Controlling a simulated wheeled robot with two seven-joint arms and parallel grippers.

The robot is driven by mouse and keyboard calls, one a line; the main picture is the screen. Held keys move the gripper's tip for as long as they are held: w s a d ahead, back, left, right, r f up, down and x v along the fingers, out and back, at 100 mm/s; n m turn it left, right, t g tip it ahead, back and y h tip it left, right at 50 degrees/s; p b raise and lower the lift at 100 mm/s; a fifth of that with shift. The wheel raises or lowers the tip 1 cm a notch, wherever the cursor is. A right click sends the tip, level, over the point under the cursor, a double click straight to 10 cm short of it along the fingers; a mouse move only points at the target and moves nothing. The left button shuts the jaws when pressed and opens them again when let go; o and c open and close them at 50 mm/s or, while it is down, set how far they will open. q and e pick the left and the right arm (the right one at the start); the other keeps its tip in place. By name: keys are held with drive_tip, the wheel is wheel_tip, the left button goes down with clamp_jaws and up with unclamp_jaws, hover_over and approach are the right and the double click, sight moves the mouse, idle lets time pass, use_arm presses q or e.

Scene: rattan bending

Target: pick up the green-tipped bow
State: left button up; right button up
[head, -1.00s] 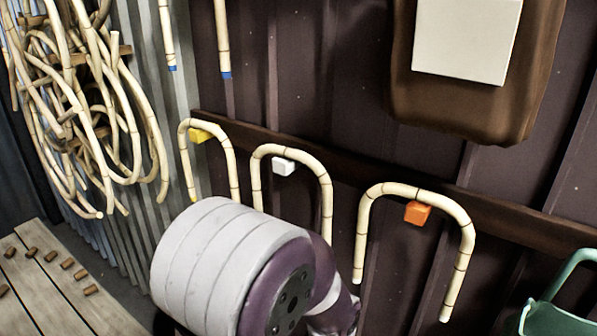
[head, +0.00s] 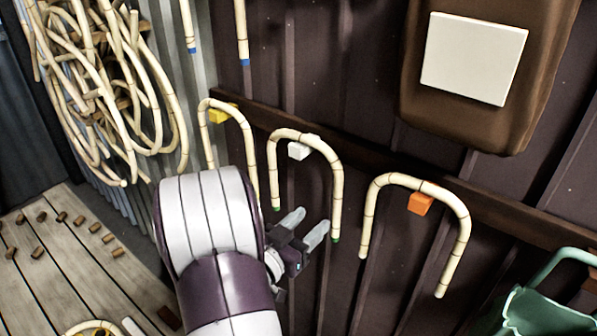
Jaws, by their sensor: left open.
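The green-tipped bow (head: 309,139) is a pale rattan arch that hangs from a white peg (head: 299,151) on the dark wall, its legs pointing down. Its two leg ends show green, one on each side of my left gripper's fingers. My left gripper (head: 311,223) is open and empty, its two grey fingers pointing up and right near the bow's lower ends. I cannot tell how far the fingers are from the bow in depth. My right gripper is not in view.
Other bows hang on a yellow peg (head: 217,116) to the left and an orange peg (head: 420,203) to the right. A rattan bundle (head: 100,90) hangs at the left. A green container (head: 535,312) stands at lower right. Small brown pieces lie on the planks (head: 75,265).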

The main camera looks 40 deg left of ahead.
sight(334, 202)
use_arm(q)
drive_tip(key=w+p, duration=0.1)
drive_tip(key=w, duration=0.2)
drive_tip(key=w+p, duration=0.1)
drive_tip(key=w, duration=0.3)
drive_tip(key=w+p, duration=0.1)
drive_tip(key=w, duration=0.2)
drive_tip(key=shift+w+a+r, duration=0.15)
drive_tip(key=shift+w+r, duration=0.05)
drive_tip(key=shift+r, duration=0.1)
drive_tip(key=shift+w+a+f, duration=0.1)
drive_tip(key=shift+w+f, duration=0.1)
drive_tip(key=shift+w, duration=0.2)
drive_tip(key=shift+s+r, duration=0.1)
clamp_jaws()
